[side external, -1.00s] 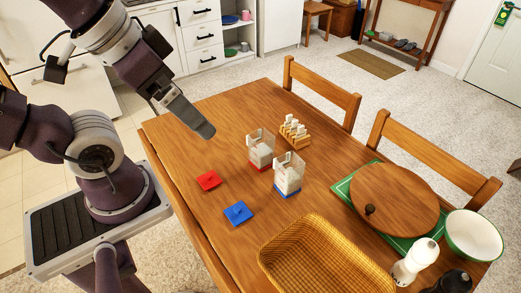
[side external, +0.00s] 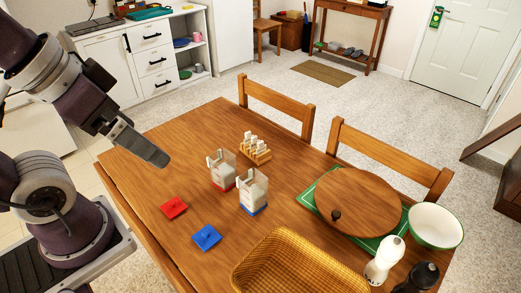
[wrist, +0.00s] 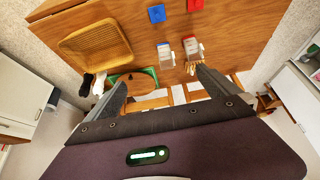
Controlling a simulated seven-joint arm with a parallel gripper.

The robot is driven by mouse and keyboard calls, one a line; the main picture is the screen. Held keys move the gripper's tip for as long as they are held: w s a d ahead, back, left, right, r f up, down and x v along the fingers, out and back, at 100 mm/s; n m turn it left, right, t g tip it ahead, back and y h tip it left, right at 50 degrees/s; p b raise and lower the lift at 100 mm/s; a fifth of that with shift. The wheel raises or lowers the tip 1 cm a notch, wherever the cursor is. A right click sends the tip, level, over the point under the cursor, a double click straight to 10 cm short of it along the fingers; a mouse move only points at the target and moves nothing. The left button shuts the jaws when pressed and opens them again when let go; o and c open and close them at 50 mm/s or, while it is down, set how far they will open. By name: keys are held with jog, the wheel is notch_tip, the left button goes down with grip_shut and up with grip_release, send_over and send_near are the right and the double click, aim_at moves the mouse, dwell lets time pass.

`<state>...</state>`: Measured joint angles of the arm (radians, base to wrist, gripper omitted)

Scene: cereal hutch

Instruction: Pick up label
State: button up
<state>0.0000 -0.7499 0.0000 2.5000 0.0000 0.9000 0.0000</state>
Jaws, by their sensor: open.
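Several small white labels (side external: 251,142) stand in a wooden rack (side external: 262,157) at the back of the table, behind two clear canisters. The rack also shows small in the wrist view (wrist: 190,68), close to one of my fingertips in the picture. My gripper (side external: 164,161) is in the air over the left part of the table, left of the rack and canisters. In the wrist view my gripper (wrist: 160,84) has its two fingers wide apart with nothing between them.
The canisters have a red base (side external: 223,174) and a blue base (side external: 252,198). A red lid (side external: 174,208) and blue lid (side external: 207,237) lie flat in front. A wicker basket (side external: 290,262), white shaker (side external: 383,262), dark shaker (side external: 420,277), round wooden board (side external: 358,202) and bowl (side external: 436,226) fill the right side.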

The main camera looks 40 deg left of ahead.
jog(key=shift+c, duration=0.4)
jog(key=c, duration=1.6)
jog(key=n+g, duration=0.1)
jog(key=n, duration=3.3)
send_over(260, 142)
jog(key=s, duration=0.2)
notch_tip(260, 142, down, 26)
jog(key=shift+n, duration=0.4)
jog(key=x, duration=0.7)
jog(key=shift+s+f, duration=0.2)
jog(key=shift+f, duration=0.3)
